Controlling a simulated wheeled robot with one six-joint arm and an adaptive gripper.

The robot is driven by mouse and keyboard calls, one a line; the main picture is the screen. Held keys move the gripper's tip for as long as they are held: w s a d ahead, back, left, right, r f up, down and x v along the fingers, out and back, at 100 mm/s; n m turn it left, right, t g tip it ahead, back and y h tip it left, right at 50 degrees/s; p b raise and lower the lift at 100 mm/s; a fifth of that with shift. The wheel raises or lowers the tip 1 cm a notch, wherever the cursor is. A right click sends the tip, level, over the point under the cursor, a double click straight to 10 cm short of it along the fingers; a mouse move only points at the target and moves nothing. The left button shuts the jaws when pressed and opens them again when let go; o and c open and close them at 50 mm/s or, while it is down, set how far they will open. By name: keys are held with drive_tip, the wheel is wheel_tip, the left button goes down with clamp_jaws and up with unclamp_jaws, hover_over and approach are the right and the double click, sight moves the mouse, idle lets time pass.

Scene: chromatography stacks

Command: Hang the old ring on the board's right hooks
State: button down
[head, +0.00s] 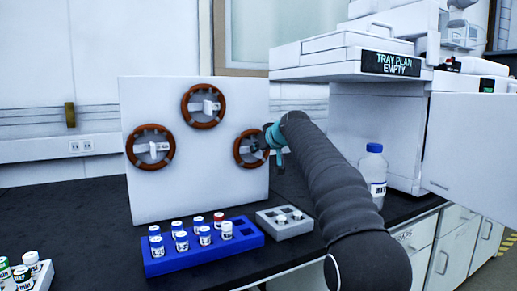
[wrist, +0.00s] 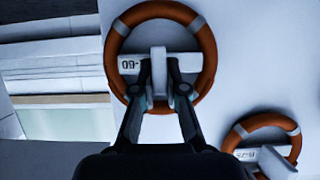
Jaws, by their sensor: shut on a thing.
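The white board (head: 205,180) stands upright on the dark bench. An orange-brown ring (head: 238,152) with grey bands and a white crossbar is at the board's right side, and it fills the upper middle of the wrist view (wrist: 112,45). My gripper (head: 266,141) is shut on the grip tab at this ring's centre; its fingers show either side of the tab in the wrist view (wrist: 164,92). The right hooks are hidden, and I cannot tell whether the ring rests on them. Similar rings hang at the board's top (head: 187,107) and left (head: 131,148).
A blue rack (head: 160,265) of capped vials and a grey block (head: 290,231) stand before the board. A blue-capped bottle (head: 373,165) and a white instrument (head: 380,125) are to the right. A second ring shows lower right in the wrist view (wrist: 231,137).

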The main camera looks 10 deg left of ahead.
drive_tip(key=c, duration=1.1)
unclamp_jaws()
drive_tip(key=shift+c, duration=0.2)
drive_tip(key=s+d+b, duration=0.5)
drive_tip(key=s+b, duration=0.3)
drive_tip(key=shift+s+d, duration=0.15)
drive_tip(key=shift+d, duration=0.15)
